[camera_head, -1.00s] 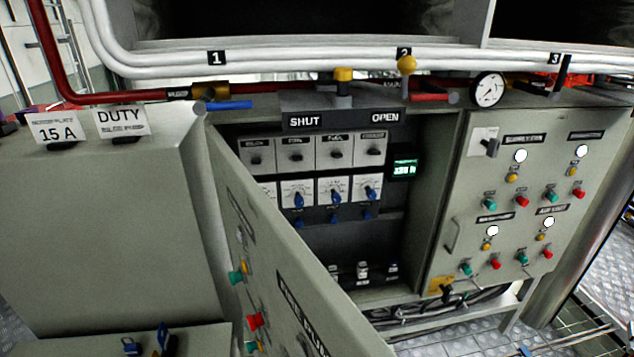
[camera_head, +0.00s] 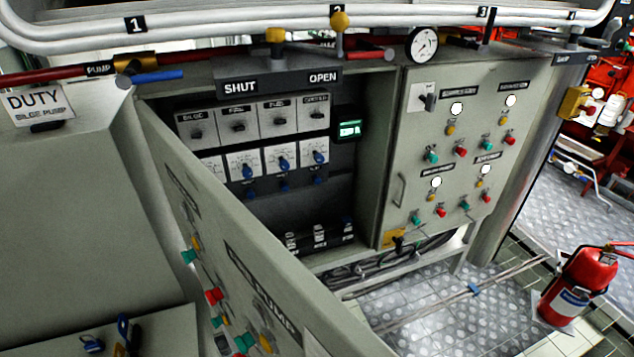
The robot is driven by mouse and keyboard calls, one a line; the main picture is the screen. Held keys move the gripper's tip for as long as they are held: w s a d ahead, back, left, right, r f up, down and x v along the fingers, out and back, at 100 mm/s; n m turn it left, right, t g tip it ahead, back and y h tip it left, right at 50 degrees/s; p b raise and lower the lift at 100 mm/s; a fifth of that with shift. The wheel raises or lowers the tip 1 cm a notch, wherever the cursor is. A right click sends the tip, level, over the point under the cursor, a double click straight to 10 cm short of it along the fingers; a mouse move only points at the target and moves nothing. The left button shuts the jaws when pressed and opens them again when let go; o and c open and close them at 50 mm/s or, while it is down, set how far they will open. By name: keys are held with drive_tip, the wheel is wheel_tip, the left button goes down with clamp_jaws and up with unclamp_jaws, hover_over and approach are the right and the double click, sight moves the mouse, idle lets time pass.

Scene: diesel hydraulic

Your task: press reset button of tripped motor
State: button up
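The left electrical cabinet door (camera_head: 235,255) stands open toward me, with green, red and yellow buttons on its outer face. Inside is a row of grey breakers (camera_head: 240,124) with dark knobs. Below them is a row of white units (camera_head: 281,158) with blue dials, and small blue buttons (camera_head: 284,184) hang under these. Which motor has tripped cannot be read. A small green-lit display (camera_head: 350,129) is at the right inside wall. My gripper is not in view.
The right cabinet door (camera_head: 455,150) is closed, with lamps, buttons and a handle. White pipes and a pressure gauge (camera_head: 422,44) run above. A grey console (camera_head: 60,210) with a DUTY sign (camera_head: 38,103) is at left. A red extinguisher (camera_head: 578,286) stands on the floor at right.

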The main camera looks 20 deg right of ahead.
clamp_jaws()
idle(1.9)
